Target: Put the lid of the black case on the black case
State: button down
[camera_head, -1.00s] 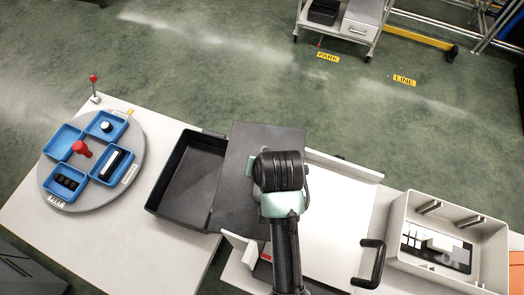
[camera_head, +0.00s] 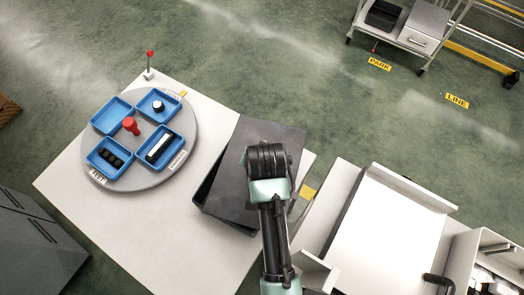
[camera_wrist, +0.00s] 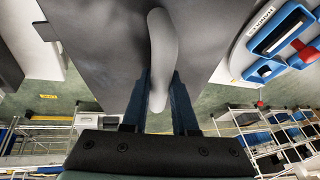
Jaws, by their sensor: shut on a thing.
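The lid (camera_head: 283,140) is a flat dark grey panel with a pale grey handle (camera_wrist: 163,45). My gripper (camera_wrist: 160,88) is shut on that handle; in the head view my wrist hides the grip. The lid is over the black case (camera_head: 203,192) on the white table. It covers most of the case and is shifted toward the upper right, so only a strip of the case's left and lower edge shows. I cannot tell whether lid and case touch. The lid also fills the middle of the wrist view (camera_wrist: 100,45).
A grey turntable (camera_head: 188,125) with blue trays (camera_head: 113,112) and a red knob stands left of the case. A white surface (camera_head: 385,240) and a pale bin (camera_head: 462,262) are at right. A grey cabinet (camera_head: 30,240) is at lower left. A trolley (camera_head: 420,40) stands at the back.

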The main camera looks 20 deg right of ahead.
jog(key=w+p, duration=0.1)
jog(key=w+a+f+m+p, duration=0.1)
jog(key=w+h+p, duration=0.1)
jog(key=shift+a+f+m+p, duration=0.25)
jog(key=shift+m+p, duration=0.05)
jog(key=shift+m, duration=0.1)
jog(key=shift+w+a+f+p, duration=0.3)
jog(key=shift+a+f+p, duration=0.05)
jog(key=shift+s+f, duration=0.1)
jog(key=shift+f+b, duration=1)
jog(key=shift+f, duration=0.35)
jog(key=shift+f+b, duration=0.65)
jog(key=shift+f, duration=0.4)
dwell(1.0)
jog(key=shift+c, duration=1.4)
grip_release()
